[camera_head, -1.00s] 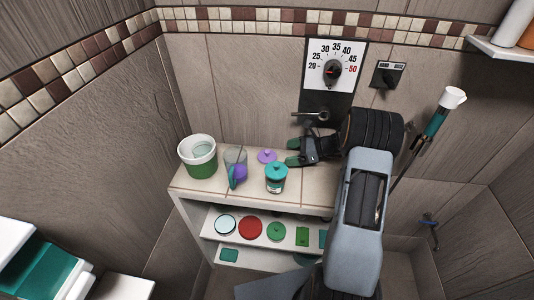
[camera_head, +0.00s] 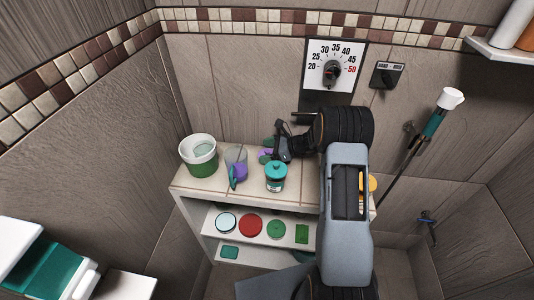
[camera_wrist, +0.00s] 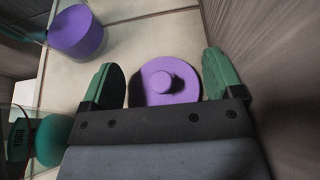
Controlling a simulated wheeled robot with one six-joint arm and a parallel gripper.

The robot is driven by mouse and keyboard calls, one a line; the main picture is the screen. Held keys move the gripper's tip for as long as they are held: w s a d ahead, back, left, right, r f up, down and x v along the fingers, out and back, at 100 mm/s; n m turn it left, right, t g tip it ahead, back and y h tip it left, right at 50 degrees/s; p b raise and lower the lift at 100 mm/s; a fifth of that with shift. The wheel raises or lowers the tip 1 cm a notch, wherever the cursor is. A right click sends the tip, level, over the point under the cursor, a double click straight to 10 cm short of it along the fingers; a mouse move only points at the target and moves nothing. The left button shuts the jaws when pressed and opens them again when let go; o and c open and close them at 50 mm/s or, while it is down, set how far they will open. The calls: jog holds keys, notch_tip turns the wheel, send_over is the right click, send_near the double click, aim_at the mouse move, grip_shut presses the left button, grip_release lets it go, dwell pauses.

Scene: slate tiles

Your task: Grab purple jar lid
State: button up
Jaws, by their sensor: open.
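The purple jar lid (camera_wrist: 172,76) is a flat disc with a round knob, lying on the tiled shelf top. In the wrist view it sits between the two green fingertips of my gripper (camera_wrist: 166,80), with small gaps on both sides. My gripper is open around it. In the head view my gripper (camera_head: 268,148) is at the back of the shelf top, behind the teal-lidded jar, and covers part of the purple lid (camera_head: 264,155).
A teal-lidded jar (camera_head: 276,178) stands just in front of my gripper. A cup with purple contents (camera_head: 237,170) and a green-and-white pot (camera_head: 198,155) stand to the left. The wall is close behind. Coloured discs, including a red one (camera_head: 250,225), lie on the lower shelf.

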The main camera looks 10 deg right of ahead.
jog(key=shift+c, duration=0.5)
jog(key=c, duration=0.6)
jog(key=shift+r, duration=0.1)
